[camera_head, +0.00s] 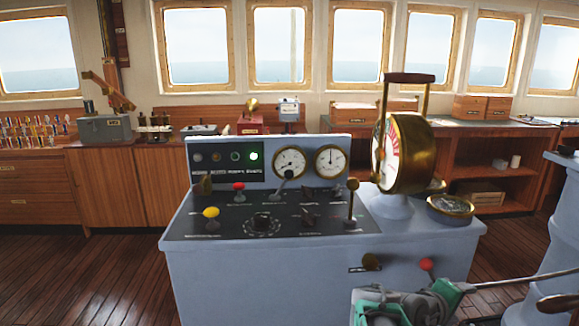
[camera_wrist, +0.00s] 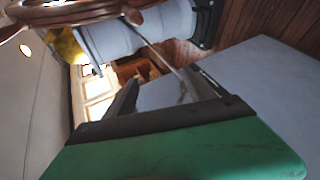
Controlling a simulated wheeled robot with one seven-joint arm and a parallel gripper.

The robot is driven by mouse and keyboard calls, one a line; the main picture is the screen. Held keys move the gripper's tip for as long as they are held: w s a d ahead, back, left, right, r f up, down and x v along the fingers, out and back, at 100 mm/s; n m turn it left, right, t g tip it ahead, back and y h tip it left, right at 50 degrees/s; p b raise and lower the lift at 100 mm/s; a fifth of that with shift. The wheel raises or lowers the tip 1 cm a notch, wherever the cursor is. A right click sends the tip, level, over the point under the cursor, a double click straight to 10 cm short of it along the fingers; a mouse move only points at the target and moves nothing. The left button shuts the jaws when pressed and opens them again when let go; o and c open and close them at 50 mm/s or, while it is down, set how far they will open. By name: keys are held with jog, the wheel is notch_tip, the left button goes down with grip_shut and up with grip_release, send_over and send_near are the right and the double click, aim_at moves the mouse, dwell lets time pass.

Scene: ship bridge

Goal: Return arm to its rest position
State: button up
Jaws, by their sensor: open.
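My gripper (camera_head: 405,305) is at the bottom right of the head view, low in front of the blue-grey console (camera_head: 260,295). Its green and grey body is partly cut off by the lower edge. A red-knobbed lever (camera_head: 427,265) on the console front is close beside it; I cannot tell whether they touch. In the wrist view, the two dark fingers of my gripper (camera_wrist: 162,82) stand apart, with nothing seen held between them. A plain blue-grey surface (camera_wrist: 265,75) lies close to the right finger.
A brass engine telegraph (camera_head: 405,150) stands on the console's right side, beside a compass-like dial (camera_head: 450,207). A ship's wheel shows at the wrist view's top left (camera_wrist: 80,12). A blue-grey pedestal (camera_head: 560,220) stands at the right. Wooden floor (camera_head: 60,270) is clear at left.

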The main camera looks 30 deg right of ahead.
jog(key=w+a+r+t+y+p, duration=0.25)
jog(key=w+a+y+p, duration=0.35)
jog(key=a, duration=0.5)
jog(key=w+a+r+t+y+p, duration=0.1)
jog(key=w+a+r+t+p, duration=0.2)
jog(key=w+a, duration=0.6)
jog(key=s+a+r+g+y+p, duration=0.1)
jog(key=s+a+y+p, duration=0.1)
jog(key=a, duration=0.6)
jog(key=s+a+r+g+y+p, duration=0.1)
jog(key=s+a+r+y+p, duration=0.1)
jog(key=a, duration=0.5)
jog(key=s+a+r+g+y+p, duration=0.1)
jog(key=s+a+r+y+p, duration=0.1)
jog(key=a, duration=0.6)
jog(key=shift+a+r+p, duration=0.25)
jog(key=shift+a+p, duration=0.05)
jog(key=shift+p, duration=0.55)
